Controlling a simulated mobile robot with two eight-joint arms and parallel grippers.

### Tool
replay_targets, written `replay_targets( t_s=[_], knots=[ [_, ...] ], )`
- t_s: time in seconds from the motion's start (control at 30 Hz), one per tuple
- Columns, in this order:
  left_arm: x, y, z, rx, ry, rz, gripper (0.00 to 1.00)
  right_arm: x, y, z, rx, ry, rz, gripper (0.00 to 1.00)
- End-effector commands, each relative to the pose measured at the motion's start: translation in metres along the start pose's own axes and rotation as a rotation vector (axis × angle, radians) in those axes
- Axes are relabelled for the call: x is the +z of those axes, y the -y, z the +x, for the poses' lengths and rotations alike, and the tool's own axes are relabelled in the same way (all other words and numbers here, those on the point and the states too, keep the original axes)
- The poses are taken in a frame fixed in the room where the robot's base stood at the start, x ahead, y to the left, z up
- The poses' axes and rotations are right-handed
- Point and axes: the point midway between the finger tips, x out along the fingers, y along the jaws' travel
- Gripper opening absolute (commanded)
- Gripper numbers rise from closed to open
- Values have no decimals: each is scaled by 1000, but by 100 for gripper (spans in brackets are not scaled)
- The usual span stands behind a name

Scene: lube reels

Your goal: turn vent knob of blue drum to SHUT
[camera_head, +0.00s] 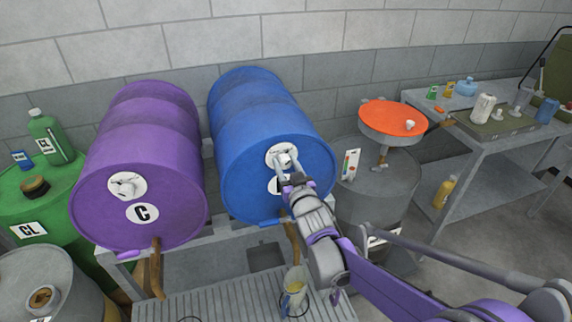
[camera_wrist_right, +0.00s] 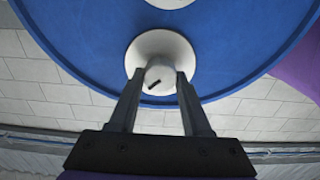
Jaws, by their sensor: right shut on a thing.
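The blue drum (camera_head: 262,130) lies on its side on a rack, its round end facing me. Its vent knob (camera_head: 285,159) is white and sits on a round white plate high on that end. My right gripper (camera_head: 284,168) reaches up to the knob from below. In the right wrist view the knob (camera_wrist_right: 159,78) shows a short dark mark running slantwise, and the right gripper (camera_wrist_right: 159,88) has a finger on each side of it, shut on it. Any lettering on the plate is too small to read. My left gripper is not in view.
A purple drum (camera_head: 140,165) marked C lies to the left on the same rack. A grey drum (camera_head: 378,190) with an orange-topped reel (camera_head: 393,122) stands to the right. A clear jug (camera_head: 295,285) stands on the slatted grate below. A metal bench (camera_head: 500,135) is at far right.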

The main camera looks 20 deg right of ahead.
Motion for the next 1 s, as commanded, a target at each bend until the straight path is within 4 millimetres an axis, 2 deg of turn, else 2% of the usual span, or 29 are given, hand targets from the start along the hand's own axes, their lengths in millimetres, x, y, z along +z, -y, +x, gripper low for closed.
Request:
replay_targets(
  t_s=[0.03, 0.07, 0.1, 0.47, 0.67, 1.0],
  knots=[
    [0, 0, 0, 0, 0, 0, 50, 0, 0, 0, 0, 0, 0, 6],
    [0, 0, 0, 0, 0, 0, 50, 0, 0, 0, 0, 0, 0, 1],
    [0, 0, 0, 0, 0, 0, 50, 0, 0, 0, 0, 0, 0, 0],
    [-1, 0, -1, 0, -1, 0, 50, 0, 0, 0, 0, 0, -59, 0],
    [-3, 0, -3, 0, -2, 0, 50, 0, 1, 0, 0, 1, -184, 0],
    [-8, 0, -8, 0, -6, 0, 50, 0, 2, 0, -1, 1, -499, 0]
  ],
)
